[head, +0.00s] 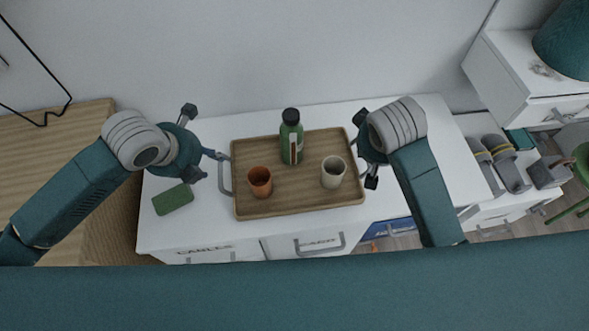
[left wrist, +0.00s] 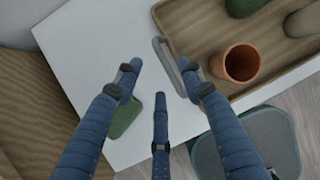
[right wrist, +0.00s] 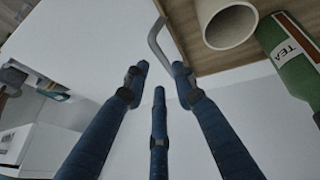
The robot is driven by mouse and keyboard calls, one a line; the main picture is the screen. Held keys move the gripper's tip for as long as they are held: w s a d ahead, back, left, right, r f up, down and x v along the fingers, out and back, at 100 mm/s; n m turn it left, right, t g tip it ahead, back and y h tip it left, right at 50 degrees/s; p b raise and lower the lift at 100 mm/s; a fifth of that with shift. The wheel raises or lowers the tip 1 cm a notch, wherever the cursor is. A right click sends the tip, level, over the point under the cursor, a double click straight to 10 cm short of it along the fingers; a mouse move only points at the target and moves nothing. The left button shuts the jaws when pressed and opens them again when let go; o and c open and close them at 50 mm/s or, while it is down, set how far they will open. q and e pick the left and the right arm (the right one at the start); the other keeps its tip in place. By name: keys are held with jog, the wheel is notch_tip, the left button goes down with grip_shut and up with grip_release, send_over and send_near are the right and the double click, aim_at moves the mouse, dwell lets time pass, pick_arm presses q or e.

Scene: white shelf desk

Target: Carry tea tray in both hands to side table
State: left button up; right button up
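A wooden tea tray (head: 300,207) lies on the white desk (head: 215,225). On it stand a green bottle (head: 291,140), an orange cup (head: 260,182) and a cream cup (head: 333,172). My left gripper (head: 214,160) is at the tray's left handle (head: 225,178); in the left wrist view its fingers (left wrist: 160,80) are spread, with the handle (left wrist: 168,65) between them. My right gripper is at the right handle, its fingers largely hidden in the head view. In the right wrist view its fingers (right wrist: 160,78) are spread, with the handle (right wrist: 156,42) just beyond and between the tips.
A green block (head: 173,199) lies on the desk left of the tray. A wood-topped surface (head: 50,150) stands at the left. A white cabinet (head: 515,65) with a teal lamp (head: 567,42) is at the upper right. Grey slippers (head: 505,165) lie lower, right of the desk.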

aim_at(219, 165)
pick_arm(q)
jog(key=x, duration=0.9)
pick_arm(e)
jog(key=x, duration=0.9)
pick_arm(q)
jog(key=c, duration=0.8)
pick_arm(e)
grip_shut()
pick_arm(q)
grip_shut()
jog(key=shift+w+r, duration=0.1)
jog(key=shift+r, duration=0.15)
pick_arm(e)
jog(key=shift+w+r, duration=0.1)
jog(key=shift+r, duration=0.2)
